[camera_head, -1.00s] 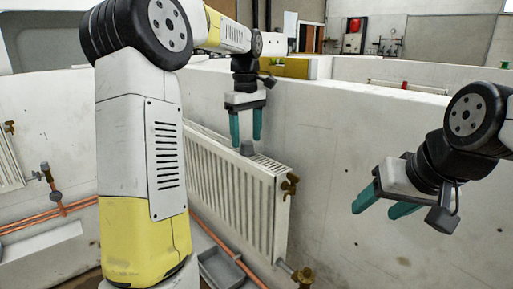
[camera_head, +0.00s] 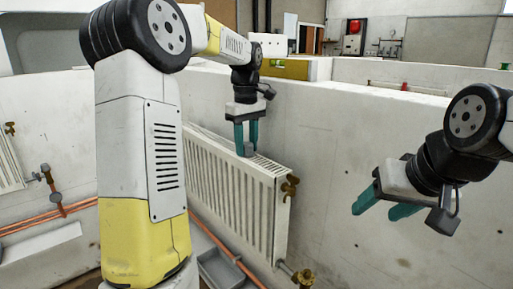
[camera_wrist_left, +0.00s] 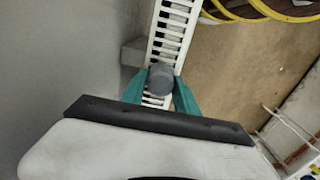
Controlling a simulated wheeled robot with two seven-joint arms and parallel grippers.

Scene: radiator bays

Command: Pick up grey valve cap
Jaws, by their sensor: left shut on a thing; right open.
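The grey valve cap (camera_wrist_left: 160,80) is a small round grey piece over the top grille of the white radiator (camera_head: 232,190). In the head view the cap (camera_head: 248,150) shows low between the fingertips. My left gripper (camera_head: 247,145) points down at the radiator's top edge and is shut on the cap, with one teal finger on each side in the left wrist view (camera_wrist_left: 160,88). Whether the cap still touches the radiator is hard to tell. My right gripper (camera_head: 382,205) is open and empty in front of the white wall at the right.
A brass valve (camera_head: 290,186) sits at the radiator's upper right end, with another brass fitting (camera_head: 303,277) below. A grey tray (camera_head: 222,268) lies under the radiator near copper pipes. The white partition wall (camera_head: 340,150) stands close behind the radiator.

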